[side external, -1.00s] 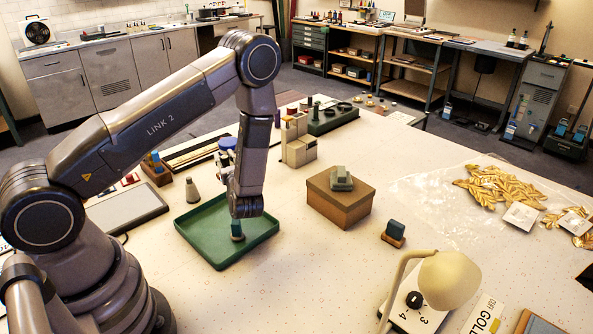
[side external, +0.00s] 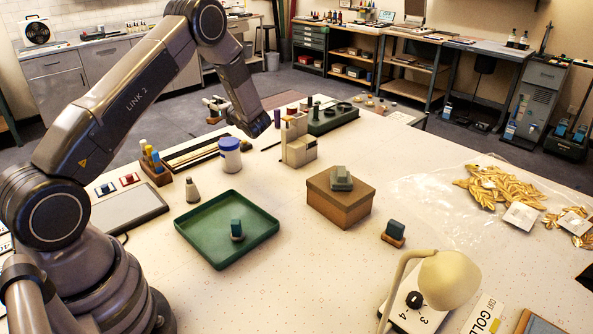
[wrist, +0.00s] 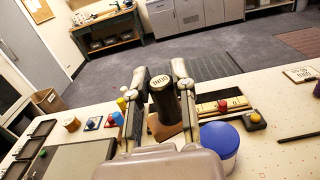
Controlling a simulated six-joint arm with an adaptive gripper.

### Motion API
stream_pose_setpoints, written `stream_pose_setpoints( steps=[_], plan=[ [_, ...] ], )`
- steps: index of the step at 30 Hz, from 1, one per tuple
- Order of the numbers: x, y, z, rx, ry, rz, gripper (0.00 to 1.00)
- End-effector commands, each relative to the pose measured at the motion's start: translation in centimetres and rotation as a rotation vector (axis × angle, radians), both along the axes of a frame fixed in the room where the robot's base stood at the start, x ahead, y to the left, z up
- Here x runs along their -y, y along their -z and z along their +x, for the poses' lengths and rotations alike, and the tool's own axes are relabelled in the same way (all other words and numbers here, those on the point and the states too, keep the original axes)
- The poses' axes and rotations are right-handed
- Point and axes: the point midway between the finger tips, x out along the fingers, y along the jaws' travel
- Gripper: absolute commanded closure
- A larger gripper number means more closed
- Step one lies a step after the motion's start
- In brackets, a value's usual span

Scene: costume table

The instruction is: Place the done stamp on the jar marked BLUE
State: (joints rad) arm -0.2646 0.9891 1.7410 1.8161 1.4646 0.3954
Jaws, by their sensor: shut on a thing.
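My gripper (wrist: 157,92) is shut on the done stamp (wrist: 163,100), a dark cylinder whose pale label reads DONE upside down in the wrist view. In the side external view my gripper (side external: 214,106) is raised at the far side of the table, partly behind my arm, and the stamp cannot be made out there. A white jar with a blue lid (side external: 230,153) stands upright on the table behind the green tray. Its blue lid (wrist: 219,141) shows in the wrist view, right of and apart from the held stamp. Its marking is not readable.
A grey-white bottle (side external: 192,190) and a wooden holder (side external: 156,170) stand left of the jar. A pale block stand (side external: 298,150) is right of it. A brown box (side external: 338,203) stands nearer.

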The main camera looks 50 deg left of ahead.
Motion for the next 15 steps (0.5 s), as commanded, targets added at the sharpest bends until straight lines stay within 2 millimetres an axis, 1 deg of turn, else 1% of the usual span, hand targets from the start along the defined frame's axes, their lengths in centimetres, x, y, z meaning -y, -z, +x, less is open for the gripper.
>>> stream_pose_setpoints(
  steps=[1,2,3,6,9,15],
  plan=[
    [-0.8,0.7,1.1,0.002,-0.002,0.001,1.0],
    [-1.3,1.1,1.7,0.003,-0.002,0.001,1.0],
    [-1.7,1.9,2.4,-0.001,-0.001,0.0,1.0],
    [-2.6,4.0,3.6,-0.002,-0.001,0.0,1.0],
    [-3.3,5.4,4.7,0.0,0.0,0.001,1.0],
    [-3.9,6.5,5.6,0.001,0.001,0.0,1.0]
  ],
)
